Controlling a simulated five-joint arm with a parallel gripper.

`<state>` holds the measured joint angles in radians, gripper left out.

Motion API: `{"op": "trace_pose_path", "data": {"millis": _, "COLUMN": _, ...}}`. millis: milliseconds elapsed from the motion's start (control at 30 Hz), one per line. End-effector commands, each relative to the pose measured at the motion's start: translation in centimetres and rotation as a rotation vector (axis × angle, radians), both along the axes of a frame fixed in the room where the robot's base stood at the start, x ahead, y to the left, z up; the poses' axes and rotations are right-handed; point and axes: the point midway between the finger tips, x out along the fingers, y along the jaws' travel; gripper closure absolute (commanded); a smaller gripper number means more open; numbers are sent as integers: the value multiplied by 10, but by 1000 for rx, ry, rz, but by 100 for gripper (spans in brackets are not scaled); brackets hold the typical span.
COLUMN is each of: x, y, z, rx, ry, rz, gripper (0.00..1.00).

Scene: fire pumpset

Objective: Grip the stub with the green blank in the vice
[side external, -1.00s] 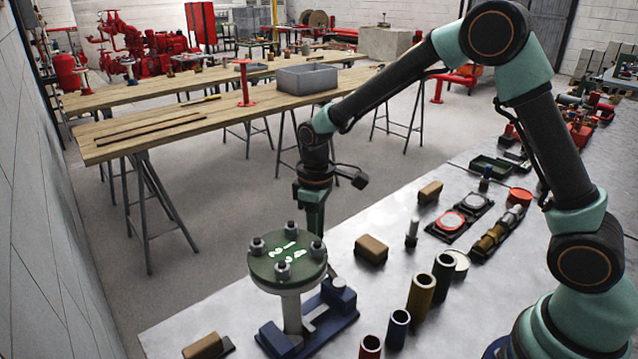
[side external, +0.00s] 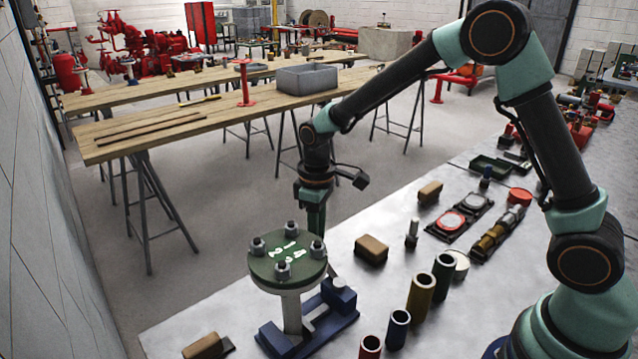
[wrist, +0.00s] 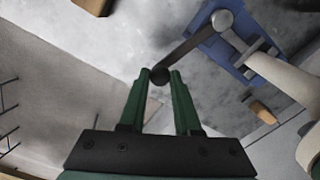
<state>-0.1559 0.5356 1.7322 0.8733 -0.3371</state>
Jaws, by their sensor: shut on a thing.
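The stub (side external: 291,312) is a pale upright pipe standing in the blue vice (side external: 345,298) at the near edge of the metal bench. The green blank (side external: 287,263) is a round disc with white lettering and several bolts, lying flat on top of the stub. The stub also shows in the wrist view (wrist: 283,82), beside the vice (wrist: 262,66). My gripper (wrist: 160,77) is shut on the dark ball end of the vice handle (wrist: 187,48), a bar that runs up to the screw head. In the side view the blank partly hides my fingers.
A strip of bench behind the vice is bare. Wooden tables (side external: 200,125) stand beyond.

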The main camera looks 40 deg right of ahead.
Motion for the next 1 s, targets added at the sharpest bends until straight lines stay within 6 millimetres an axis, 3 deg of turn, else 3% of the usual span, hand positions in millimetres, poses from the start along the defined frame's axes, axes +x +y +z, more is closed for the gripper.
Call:
{"op": "trace_pose_path", "data": {"millis": 600, "x": -20, "y": -37, "z": 1, "rx": -1, "ry": 2, "rz": -411, "gripper": 100}}
{"op": "trace_pose_path", "data": {"millis": 1000, "x": -32, "y": -49, "z": 2, "rx": 0, "ry": 1, "rz": -592, "gripper": 100}}
